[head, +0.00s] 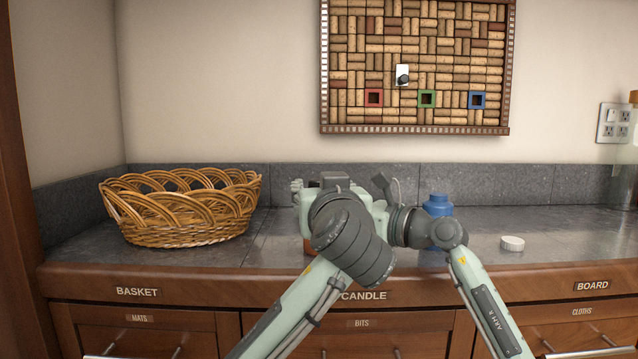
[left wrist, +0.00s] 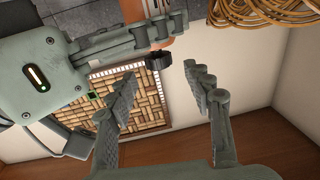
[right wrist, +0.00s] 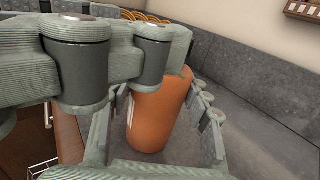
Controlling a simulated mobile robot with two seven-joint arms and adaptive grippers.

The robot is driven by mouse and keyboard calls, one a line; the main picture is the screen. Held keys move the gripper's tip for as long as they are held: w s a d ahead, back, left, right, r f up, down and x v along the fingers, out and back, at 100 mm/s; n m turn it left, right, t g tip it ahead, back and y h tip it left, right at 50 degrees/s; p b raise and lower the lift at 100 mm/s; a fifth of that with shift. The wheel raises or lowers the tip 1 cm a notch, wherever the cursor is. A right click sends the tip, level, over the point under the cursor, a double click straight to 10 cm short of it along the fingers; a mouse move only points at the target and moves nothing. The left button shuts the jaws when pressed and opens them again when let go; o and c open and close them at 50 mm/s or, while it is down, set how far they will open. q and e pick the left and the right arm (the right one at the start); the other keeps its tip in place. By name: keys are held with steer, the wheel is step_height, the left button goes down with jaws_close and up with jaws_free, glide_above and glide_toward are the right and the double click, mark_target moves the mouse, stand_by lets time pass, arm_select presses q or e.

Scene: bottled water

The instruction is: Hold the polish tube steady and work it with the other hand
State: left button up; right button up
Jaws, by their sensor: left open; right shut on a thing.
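The orange polish tube (right wrist: 158,115) stands between the fingers of my right gripper (right wrist: 165,105), which is shut on it in the right wrist view. In the head view only slivers of the tube (head: 308,246) show behind my arms. In the left wrist view a small part of the tube (left wrist: 178,24) shows at the top, by a black ring-like piece (left wrist: 159,62). My left gripper (left wrist: 160,75) is open, with its fingertips either side of that black piece. I cannot tell whether they touch it. My left arm hides most of both grippers in the head view.
A wicker basket (head: 185,212) stands left on the grey counter (head: 575,225). A blue bottle (head: 437,204) is behind my right arm, and a white lid (head: 512,244) lies further right. A cork board (head: 440,50) with colored square frames hangs above. The right counter is mostly clear.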

arm_select(q)
steer(key=s, duration=0.6)
steer(key=shift+d, duration=0.3)
steer(key=shift+w, duration=0.1)
